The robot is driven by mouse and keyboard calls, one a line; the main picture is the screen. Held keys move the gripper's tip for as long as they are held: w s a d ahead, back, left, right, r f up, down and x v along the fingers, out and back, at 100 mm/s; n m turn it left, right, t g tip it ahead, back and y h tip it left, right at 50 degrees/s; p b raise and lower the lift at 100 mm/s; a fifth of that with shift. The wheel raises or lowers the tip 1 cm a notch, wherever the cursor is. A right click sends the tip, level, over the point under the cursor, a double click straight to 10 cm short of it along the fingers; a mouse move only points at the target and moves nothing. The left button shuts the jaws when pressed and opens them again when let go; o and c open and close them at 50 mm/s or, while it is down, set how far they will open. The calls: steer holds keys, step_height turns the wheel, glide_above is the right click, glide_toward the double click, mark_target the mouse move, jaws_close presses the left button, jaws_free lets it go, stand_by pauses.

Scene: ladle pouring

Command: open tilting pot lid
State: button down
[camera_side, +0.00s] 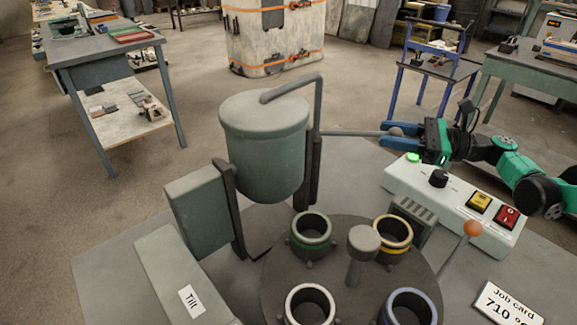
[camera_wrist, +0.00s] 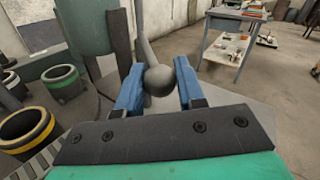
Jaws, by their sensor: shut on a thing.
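The tilting pot (camera_side: 265,160) is a grey-green cylinder standing upright between dark supports. Its round lid (camera_side: 245,112) lies flat on top and looks closed. A bent grey bar (camera_side: 300,84) runs over the lid and down the pot's right side. A thin rod (camera_side: 350,133) extends from the pot's right side to a dark ball knob, which shows in the wrist view (camera_wrist: 159,80). My gripper (camera_side: 394,135) is right of the pot with its blue fingers shut on this knob. The fingers partly hide the knob in the side view.
A dark turntable (camera_side: 350,290) in front of the pot holds several ringed cups around a central post (camera_side: 362,250). A control box (camera_side: 455,205) with buttons stands below my arm. A lever with an orange knob (camera_side: 473,229) and a job card (camera_side: 505,303) are at right. A "Tilt" block (camera_side: 170,265) is at left.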

steer(key=shift+s, duration=0.1)
stand_by(0.3)
steer(key=shift+s+m+t, duration=0.7)
steer(key=shift+s+t, duration=0.05)
steer(key=shift+t, duration=0.35)
steer(key=s+a, duration=0.1)
steer(key=s, duration=0.2)
steer(key=s+a+m+t+h, duration=0.1)
steer(key=s+a, duration=0.1)
steer(key=s, duration=0.1)
steer(key=s+a+t, duration=0.1)
steer(key=s+a, duration=0.1)
steer(key=s, duration=0.1)
steer(key=shift+s+a+m, duration=0.1)
steer(key=shift+m, duration=0.2)
steer(key=shift+s+a+t+h, duration=0.3)
steer(key=shift+s+a, duration=0.3)
steer(key=shift+a, duration=0.25)
steer(key=shift+s+a+m+t+h, duration=0.2)
steer(key=shift+a+m+t+h, duration=0.35)
steer(key=shift+m+t, duration=0.2)
